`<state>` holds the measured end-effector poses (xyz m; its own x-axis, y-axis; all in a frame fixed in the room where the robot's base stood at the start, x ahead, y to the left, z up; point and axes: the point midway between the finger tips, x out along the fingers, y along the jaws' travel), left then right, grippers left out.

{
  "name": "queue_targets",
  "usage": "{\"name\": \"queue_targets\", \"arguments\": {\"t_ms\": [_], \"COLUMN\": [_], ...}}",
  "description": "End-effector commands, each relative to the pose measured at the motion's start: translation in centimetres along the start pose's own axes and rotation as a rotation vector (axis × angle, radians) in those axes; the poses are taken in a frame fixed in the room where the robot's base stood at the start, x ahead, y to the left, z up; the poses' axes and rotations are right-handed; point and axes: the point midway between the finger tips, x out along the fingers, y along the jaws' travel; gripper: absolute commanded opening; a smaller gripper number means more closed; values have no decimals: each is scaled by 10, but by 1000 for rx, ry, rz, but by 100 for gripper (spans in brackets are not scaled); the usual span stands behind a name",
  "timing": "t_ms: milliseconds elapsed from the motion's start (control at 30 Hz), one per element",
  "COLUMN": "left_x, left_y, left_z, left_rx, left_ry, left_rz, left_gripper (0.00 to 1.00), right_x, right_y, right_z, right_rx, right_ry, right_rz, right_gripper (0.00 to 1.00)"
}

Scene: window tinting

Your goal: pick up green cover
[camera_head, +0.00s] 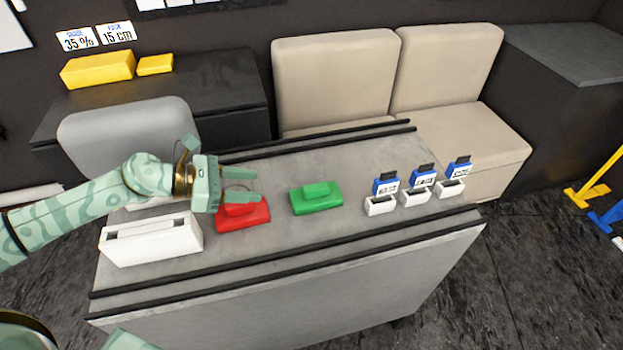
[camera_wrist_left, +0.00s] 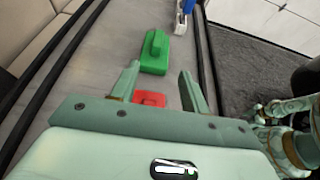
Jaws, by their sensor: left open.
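The green cover (camera_head: 316,198) is a flat block with a raised handle, lying on the grey table (camera_head: 300,242) near its middle. It also shows in the left wrist view (camera_wrist_left: 155,55), beyond my fingertips. A similar red cover (camera_head: 243,215) lies to its left, and part of it shows between my fingers in the left wrist view (camera_wrist_left: 150,99). My left gripper (camera_head: 250,186) is open and empty, above the red cover and to the left of the green one. My right gripper cannot be made out in the head view; a blurred arm part shows at the right of the wrist view.
A white slotted box (camera_head: 152,240) stands at the table's left end. Several small white holders (camera_head: 415,196) with blue-and-black pieces stand at the right. Black rails (camera_head: 290,254) run along the table's long edges. The table around the green cover is clear.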

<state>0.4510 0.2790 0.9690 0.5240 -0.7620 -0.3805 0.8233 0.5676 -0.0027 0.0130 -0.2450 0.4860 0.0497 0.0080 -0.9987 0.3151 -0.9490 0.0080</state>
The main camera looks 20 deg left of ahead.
Motion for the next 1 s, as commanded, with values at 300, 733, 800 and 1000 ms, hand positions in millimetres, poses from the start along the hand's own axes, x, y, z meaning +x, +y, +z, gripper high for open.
{"name": "queue_targets", "arguments": {"t_ms": [300,733,800,1000], "left_x": [41,110,118,152], "left_y": [1,0,0,0], "left_z": [2,0,0,-1], "left_rx": [2,3,1,0], "left_ry": [-3,1,0,1], "left_rz": [-2,-1,-2,-2], "left_gripper": [45,45,45,45], "right_x": [-1,-1,0,3], "right_y": [2,6,6,4], "right_z": [16,14,14,14], "right_rx": [-4,-6,-5,-4], "right_ry": [-24,-21,-21,-21], "right_rz": [2,7,7,5], "right_gripper": [41,41,41,41]}}
